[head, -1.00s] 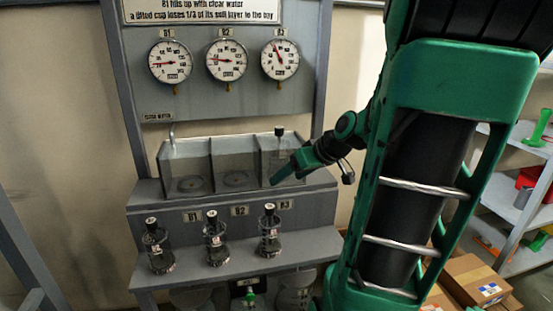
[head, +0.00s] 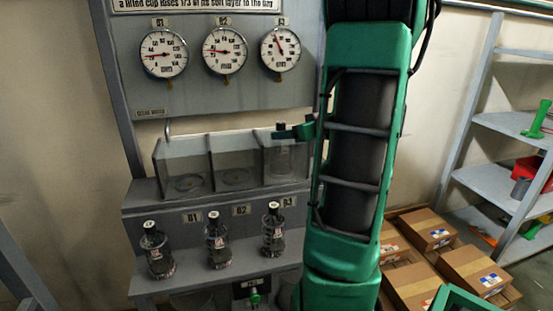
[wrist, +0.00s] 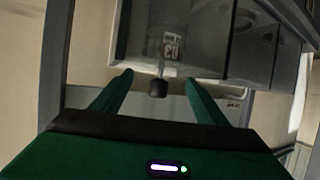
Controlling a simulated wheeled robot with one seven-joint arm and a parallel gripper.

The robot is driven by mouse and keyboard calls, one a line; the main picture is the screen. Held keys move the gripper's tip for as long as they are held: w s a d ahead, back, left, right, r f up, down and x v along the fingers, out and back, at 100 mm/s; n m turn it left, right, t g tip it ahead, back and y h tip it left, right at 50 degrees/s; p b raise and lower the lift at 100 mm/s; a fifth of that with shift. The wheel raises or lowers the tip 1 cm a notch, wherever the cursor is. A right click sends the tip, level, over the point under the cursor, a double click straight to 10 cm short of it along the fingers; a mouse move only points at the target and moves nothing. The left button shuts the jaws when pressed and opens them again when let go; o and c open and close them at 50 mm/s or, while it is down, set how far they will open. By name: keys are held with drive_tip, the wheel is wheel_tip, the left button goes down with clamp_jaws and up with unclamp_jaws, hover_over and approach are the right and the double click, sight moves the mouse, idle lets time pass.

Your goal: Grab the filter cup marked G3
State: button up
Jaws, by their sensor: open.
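A clear filter cup (head: 283,160) stands in the right compartment of the glass tank, its top hidden behind my gripper (head: 294,131). In the wrist view, a cup with a black knob (wrist: 158,88) on a thin stem carries a small label (wrist: 171,45) that seems to read G3, upside down and blurred. My gripper (wrist: 158,77) is open, with one green finger on each side of the knob and a gap on both sides. Whether the fingers touch the cup is not visible in the head view.
Three black-knobbed bottles (head: 218,240) stand on the lower shelf, under plates B1, B2 and B3. The tank's left (head: 182,165) and middle compartments hold no cup. Gauges (head: 225,50) hang on the panel above. Cardboard boxes (head: 432,230) lie at right.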

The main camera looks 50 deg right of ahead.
drive_tip(key=shift+f+x, duration=0.15)
drive_tip(key=shift+x, duration=1.25)
drive_tip(key=shift+f+x, duration=0.15)
drive_tip(key=shift+x, duration=1.25)
drive_tip(key=shift+s, duration=0.15)
drive_tip(key=shift+c, duration=0.3)
clamp_jaws()
drive_tip(key=shift+r, duration=0.15)
